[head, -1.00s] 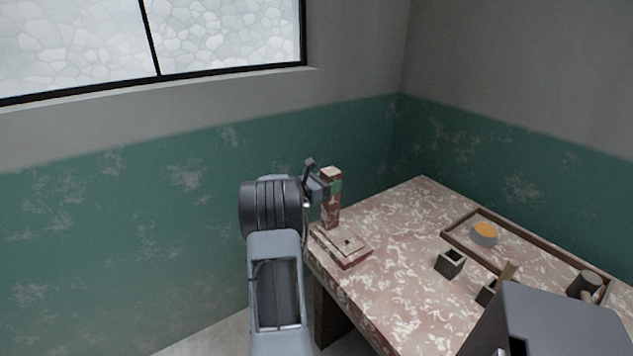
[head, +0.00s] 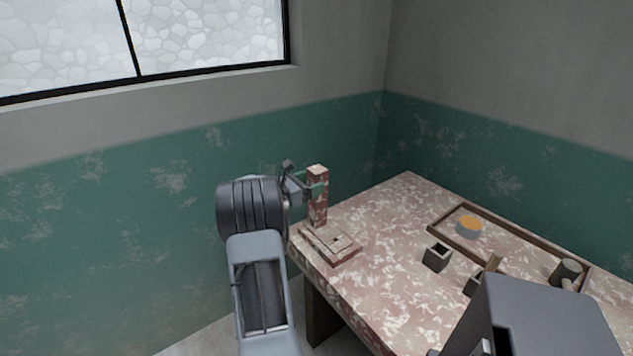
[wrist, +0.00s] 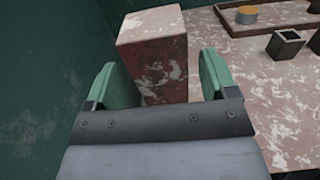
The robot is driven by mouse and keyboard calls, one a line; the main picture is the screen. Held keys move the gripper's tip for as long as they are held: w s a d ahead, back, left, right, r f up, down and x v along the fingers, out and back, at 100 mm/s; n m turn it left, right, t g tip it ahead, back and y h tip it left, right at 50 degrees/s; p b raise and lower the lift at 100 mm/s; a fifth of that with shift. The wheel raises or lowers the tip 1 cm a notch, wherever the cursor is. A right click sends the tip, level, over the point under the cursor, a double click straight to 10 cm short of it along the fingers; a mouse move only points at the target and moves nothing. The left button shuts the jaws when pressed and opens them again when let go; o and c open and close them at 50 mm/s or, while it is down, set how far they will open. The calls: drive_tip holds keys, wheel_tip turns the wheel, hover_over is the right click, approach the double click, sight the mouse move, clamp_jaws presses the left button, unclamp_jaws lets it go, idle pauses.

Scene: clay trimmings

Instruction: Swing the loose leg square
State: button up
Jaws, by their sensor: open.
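A mottled red-brown post (head: 317,205), which looks like the leg, stands upright at the table's near left corner. Beside its foot lies a flat stepped block (head: 330,243) of the same mottled colour, with a small dark mark on top. My gripper (head: 303,182) is open at the post's upper part. In the wrist view the post (wrist: 155,60) stands between my green fingers (wrist: 164,80). The left finger is close to the post, and a clear gap shows at the right finger. Whether either finger touches it I cannot tell. The post's lower part is hidden in the wrist view.
The mottled table (head: 385,300) has a shallow wooden-rimmed tray (head: 545,248) at the right, holding a grey cup with an orange top (head: 468,227). A small square open box (head: 437,257) stands before it. Green wall lies close behind the post; the table's middle is mostly clear.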

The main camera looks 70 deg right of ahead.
drive_tip(key=v, duration=1.1)
drive_tip(key=shift+a, duration=0.1)
